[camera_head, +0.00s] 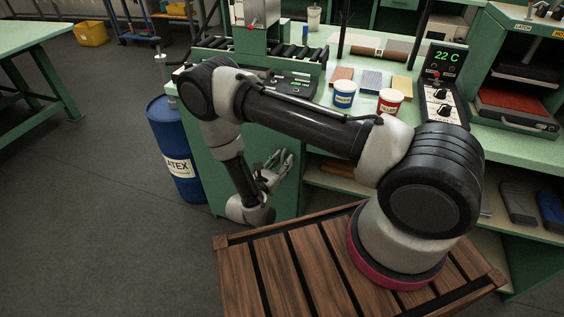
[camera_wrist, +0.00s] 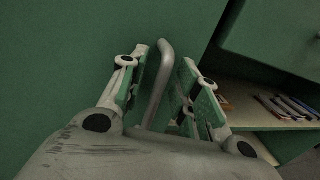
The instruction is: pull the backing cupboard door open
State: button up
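The backing cupboard door (camera_head: 222,150) is a plain green panel at the front of the bench, left of the open shelves. It looks closed, with no gap that I can see. It fills the left of the wrist view (camera_wrist: 60,60). Its handle is a grey bent bar (camera_wrist: 163,75), which stands upright between my fingers. My gripper (camera_wrist: 165,65) is open around the handle, with a finger on either side. In the head view my gripper (camera_head: 279,165) is at the door's right part; the handle cannot be made out there.
A blue latex drum (camera_head: 172,150) stands on the floor just left of the cupboard. Open shelves (camera_wrist: 255,105) with flat items lie right of the door. Two tubs, blue (camera_head: 344,95) and red (camera_head: 390,100), stand on the bench above. The floor in front left is clear.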

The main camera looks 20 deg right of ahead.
grip_shut()
jog(key=shift+s, duration=0.1)
